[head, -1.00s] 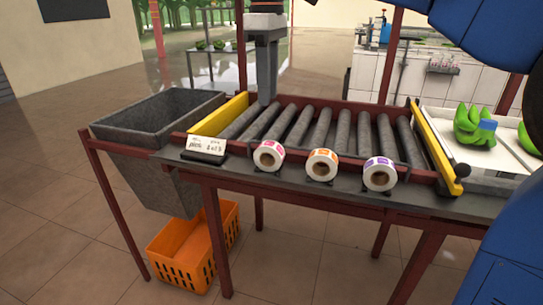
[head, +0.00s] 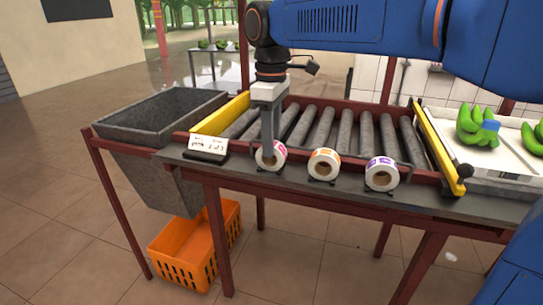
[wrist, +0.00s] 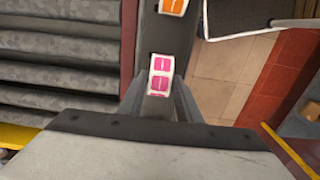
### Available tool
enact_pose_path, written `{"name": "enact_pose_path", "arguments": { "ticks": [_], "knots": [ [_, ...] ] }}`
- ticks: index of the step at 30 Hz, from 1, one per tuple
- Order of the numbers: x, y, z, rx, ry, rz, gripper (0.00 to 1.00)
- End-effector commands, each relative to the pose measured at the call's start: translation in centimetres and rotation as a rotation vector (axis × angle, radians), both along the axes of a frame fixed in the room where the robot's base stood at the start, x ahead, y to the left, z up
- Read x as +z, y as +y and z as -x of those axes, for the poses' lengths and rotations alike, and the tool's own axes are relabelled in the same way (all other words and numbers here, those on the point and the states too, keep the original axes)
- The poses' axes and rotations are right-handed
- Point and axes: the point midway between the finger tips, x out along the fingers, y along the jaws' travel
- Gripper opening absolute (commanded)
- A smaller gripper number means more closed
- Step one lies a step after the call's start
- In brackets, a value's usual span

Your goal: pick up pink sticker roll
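The pink sticker roll (head: 280,153) is the leftmost of three rolls on the front ledge of the roller table. My gripper (head: 267,156) points down over it, and a finger hides part of the roll. In the wrist view the roll, with pink labels on white (wrist: 160,84), sits between my two fingertips (wrist: 161,92). The fingers are spread, one on each side, with a slight gap seeming to show. The roll still rests at its place on the ledge.
An orange roll (head: 324,163) and a purple roll (head: 381,173) stand to the right. A small sign (head: 208,147) stands to the left. Rollers (head: 320,130) lie behind. A grey bin (head: 150,115) is left and an orange crate (head: 190,250) is on the floor.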

Motion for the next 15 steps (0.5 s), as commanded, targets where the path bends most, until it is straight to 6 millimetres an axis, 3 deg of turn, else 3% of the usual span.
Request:
{"name": "enact_pose_path", "arguments": {
  "ticks": [4, 11, 12, 15],
  "knots": [
    [-1.21, -0.01, 0.01, 0.000, 0.001, 0.001, 0.31],
    [-1.36, 0.02, -0.01, 0.000, 0.000, 0.000, 0.31],
    [-1.36, 0.02, -0.01, 0.000, 0.000, 0.000, 0.29],
    [-1.35, 0.02, -0.01, 0.000, 0.000, 0.000, 0.05]
  ]
}}
